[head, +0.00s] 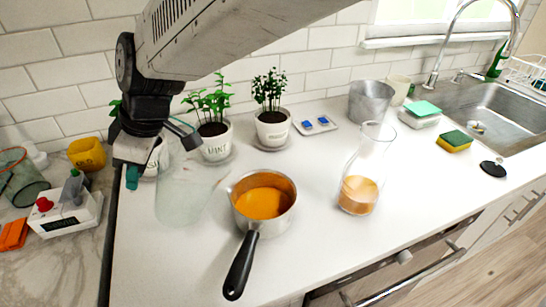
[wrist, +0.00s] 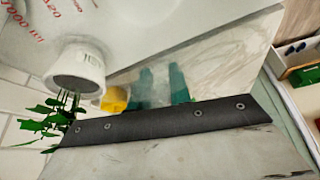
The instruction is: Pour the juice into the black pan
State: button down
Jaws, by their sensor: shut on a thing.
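The pan (head: 285,208) is a silver saucepan with a black handle, upright on the white counter with orange liquid in it. A clear glass vessel (head: 180,200) is left of the pan at my gripper (head: 158,160). My gripper is shut on this vessel, and no juice shows in it. In the wrist view, the teal fingertips of my gripper (wrist: 158,85) show around the clear glass (wrist: 153,88). A glass carafe (head: 358,190) stands upright right of the pan with orange juice in its lower part. Whether the held vessel touches the counter I cannot tell.
Potted plants (head: 212,140) (head: 272,128) stand behind the pan by the tiled wall. A grey metal pot (head: 370,102), a sponge (head: 454,141) and the sink (head: 495,115) are at right. A yellow mug (head: 87,154) and a white device (head: 68,212) are at left. The front right counter is clear.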

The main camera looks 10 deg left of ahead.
jog(key=shift+s+a+f+t+h, duration=0.15)
jog(key=shift+a+f+t+h, duration=0.1)
jog(key=shift+a+f+h, duration=0.4)
jog(key=shift+s+a+f+t+h, duration=0.2)
jog(key=shift+a+f+h, duration=0.2)
jog(key=shift+f+h, duration=0.55)
jog(key=shift+s+a+f+t+h, duration=0.15)
jog(key=shift+a+f+t+h, duration=0.1)
jog(key=shift+a+f+h, duration=0.4)
jog(key=shift+d+f, duration=0.15)
jog(key=shift+f, duration=0.1)
